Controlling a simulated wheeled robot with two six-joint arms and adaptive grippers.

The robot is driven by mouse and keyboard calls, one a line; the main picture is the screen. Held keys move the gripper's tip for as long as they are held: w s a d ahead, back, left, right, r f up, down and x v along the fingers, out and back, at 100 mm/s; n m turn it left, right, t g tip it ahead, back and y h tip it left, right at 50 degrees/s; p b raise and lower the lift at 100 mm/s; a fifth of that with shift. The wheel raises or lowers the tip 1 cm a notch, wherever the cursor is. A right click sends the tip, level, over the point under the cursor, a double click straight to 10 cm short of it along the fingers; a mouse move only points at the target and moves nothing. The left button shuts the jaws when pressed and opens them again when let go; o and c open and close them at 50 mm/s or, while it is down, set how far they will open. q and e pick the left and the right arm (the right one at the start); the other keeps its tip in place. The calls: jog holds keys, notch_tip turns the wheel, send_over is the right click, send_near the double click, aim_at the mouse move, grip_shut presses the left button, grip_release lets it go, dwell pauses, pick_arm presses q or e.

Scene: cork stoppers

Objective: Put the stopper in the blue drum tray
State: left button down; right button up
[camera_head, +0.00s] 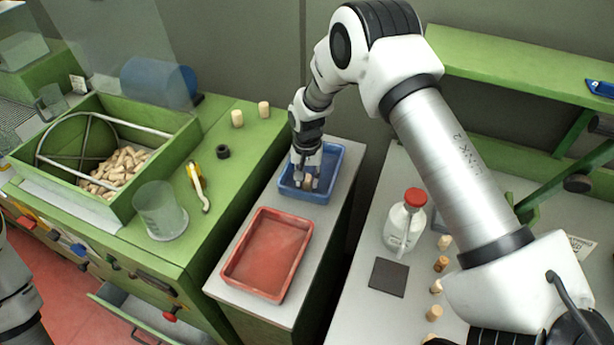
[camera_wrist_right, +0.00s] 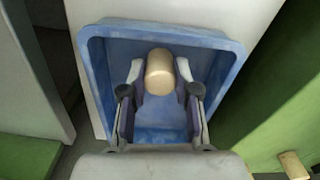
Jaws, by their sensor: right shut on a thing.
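The blue tray (camera_head: 325,190) stands at the back of the narrow grey-topped cabinet. My right gripper (camera_head: 307,185) is over and inside the outline of this tray, pointing down. It is shut on a pale cork stopper (camera_wrist_right: 160,72), which shows between the two fingers in the right wrist view, with the blue tray (camera_wrist_right: 225,58) around it. Whether the stopper touches the tray floor I cannot tell. In the head view the stopper is a small tan patch between the fingers. My left gripper is not in view; only part of my left arm shows at the left edge.
A red tray (camera_head: 266,253) sits in front of the blue one. On the right bench are a red-capped bottle (camera_head: 405,222), a dark square pad (camera_head: 389,277) and several stoppers. The green bench at left holds a bin of corks (camera_head: 117,168), a clear cup (camera_head: 160,211) and two stoppers.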

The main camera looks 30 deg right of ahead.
jog(key=shift+a+f, duration=0.1)
jog(key=shift+a, duration=0.05)
jog(key=o, duration=0.7)
jog(key=shift+o, duration=0.2)
jog(key=shift+f, duration=0.1)
jog(key=shift+r, duration=0.4)
notch_tip(320, 180, up, 12)
jog(key=b, duration=0.3)
jog(key=shift+f, duration=0.15)
